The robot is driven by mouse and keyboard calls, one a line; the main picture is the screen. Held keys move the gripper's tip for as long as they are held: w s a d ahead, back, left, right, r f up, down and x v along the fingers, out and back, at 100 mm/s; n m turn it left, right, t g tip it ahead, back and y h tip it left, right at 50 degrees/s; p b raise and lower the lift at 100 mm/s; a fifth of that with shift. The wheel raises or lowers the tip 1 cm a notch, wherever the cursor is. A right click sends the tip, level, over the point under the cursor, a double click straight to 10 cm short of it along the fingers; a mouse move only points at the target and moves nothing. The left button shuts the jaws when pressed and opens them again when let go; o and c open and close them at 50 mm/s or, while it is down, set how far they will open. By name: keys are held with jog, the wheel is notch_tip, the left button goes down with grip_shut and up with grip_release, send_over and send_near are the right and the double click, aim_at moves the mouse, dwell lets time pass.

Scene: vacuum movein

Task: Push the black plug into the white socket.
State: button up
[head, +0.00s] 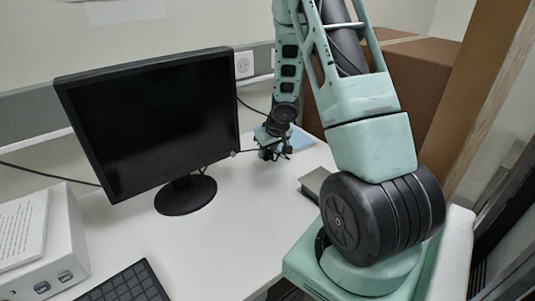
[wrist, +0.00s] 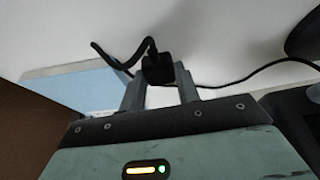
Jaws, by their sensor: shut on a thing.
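The black plug (wrist: 158,70) is between the two fingers of my gripper (wrist: 160,74) in the wrist view, with its black cable curving away at the top. My gripper (head: 271,146) is shut on the plug, low above or near the white desk, right of the monitor, in the head view. The plug is too small to make out clearly there. The white socket (head: 243,64) is on the wall rail behind the monitor's top right corner, apart from my gripper and above it. The wrist view does not show the socket.
The black monitor (head: 150,125) stands left of my gripper on the white desk (head: 240,215). A light blue book-like object (wrist: 75,88) lies close to my gripper. Brown cardboard boxes (head: 425,75) stand behind my arm. A keyboard (head: 125,285) and a white box (head: 60,245) are at the front left.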

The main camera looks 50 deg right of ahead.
aim_at(268, 153)
notch_tip(268, 153, up, 8)
jog(key=p, duration=0.5)
jog(key=shift+f, duration=0.1)
